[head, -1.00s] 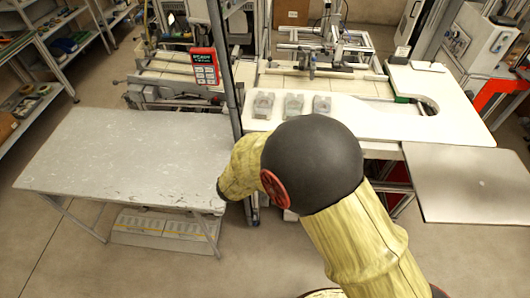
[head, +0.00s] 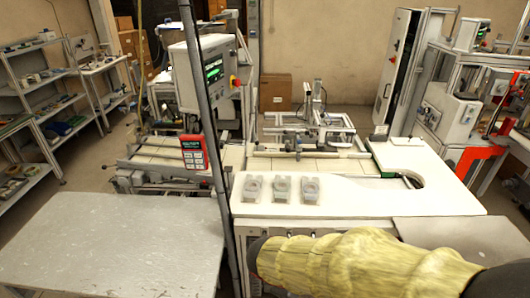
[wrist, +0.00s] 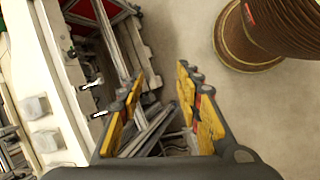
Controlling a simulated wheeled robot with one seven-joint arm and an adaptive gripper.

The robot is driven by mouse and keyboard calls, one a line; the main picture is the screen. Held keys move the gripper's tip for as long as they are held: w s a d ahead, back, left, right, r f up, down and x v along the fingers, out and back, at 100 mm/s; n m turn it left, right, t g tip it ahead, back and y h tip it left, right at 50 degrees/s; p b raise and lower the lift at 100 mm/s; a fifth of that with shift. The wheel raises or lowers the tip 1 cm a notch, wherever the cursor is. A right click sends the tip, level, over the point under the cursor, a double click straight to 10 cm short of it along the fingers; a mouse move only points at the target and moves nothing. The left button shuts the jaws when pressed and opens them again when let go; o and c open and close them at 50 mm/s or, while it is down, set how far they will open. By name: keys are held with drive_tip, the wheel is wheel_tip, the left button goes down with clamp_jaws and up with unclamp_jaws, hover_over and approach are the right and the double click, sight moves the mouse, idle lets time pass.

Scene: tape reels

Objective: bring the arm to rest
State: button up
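My gripper (wrist: 162,78) shows in the wrist view with its two yellow-padded fingers spread apart. Nothing is held between them. Metal frame parts show beyond the fingers, lower down. The gripper is outside the head view. There my yellow-covered arm (head: 365,262) lies across the bottom right, in front of the white worktop's (head: 400,200) front side.
Three grey fixtures (head: 282,188) stand in a row on the white worktop. A bare grey table (head: 110,245) is at lower left, beside a dark upright post (head: 213,130). A grey panel (head: 450,235) is at right. Bare floor (wrist: 180,25) shows in the wrist view.

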drive_tip(key=s+d+r+m+t+y+b, duration=0.1)
drive_tip(key=s+d+r+m+y, duration=0.1)
drive_tip(key=s+d+r+m, duration=0.2)
drive_tip(key=s+d+r+m+t+y+b, duration=0.1)
drive_tip(key=s+d+r+m, duration=0.3)
drive_tip(key=r+m, duration=0.5)
wheel_tip(320, 180, up, 2)
drive_tip(key=shift+s+r+t+y+b, duration=0.2)
drive_tip(key=shift+s+t+y+b, duration=0.15)
drive_tip(key=shift+s+t+y, duration=0.5)
